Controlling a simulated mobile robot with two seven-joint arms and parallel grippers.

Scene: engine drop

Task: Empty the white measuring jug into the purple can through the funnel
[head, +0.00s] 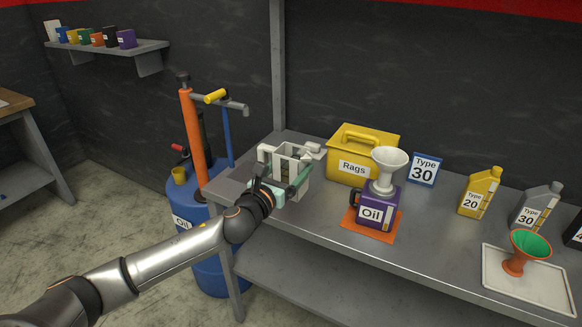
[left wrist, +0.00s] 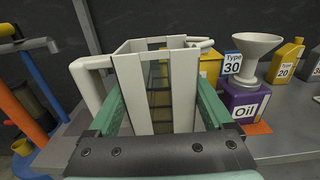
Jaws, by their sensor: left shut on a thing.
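The white measuring jug (head: 285,152) is near the left end of the bench, upright. In the left wrist view the jug (left wrist: 151,92) fills the middle, with its handle on the left and a brownish tint in its see-through strip. My left gripper (head: 282,186) is shut on the jug, its green fingers on either side of the body. The jug's base is hidden, so I cannot tell whether it touches the bench. The purple can (head: 370,211), labelled Oil, stands right of the jug. The white funnel (head: 388,160) sits upright in the can's top. My right gripper is out of view.
The can stands on an orange mat (head: 349,223). A yellow Rags box (head: 371,144) is behind, between jug and can. A blue drum with an orange pump (head: 193,140) stands left of the bench. Oil bottles and a tray (head: 548,292) with a green-orange funnel (head: 527,248) are at right.

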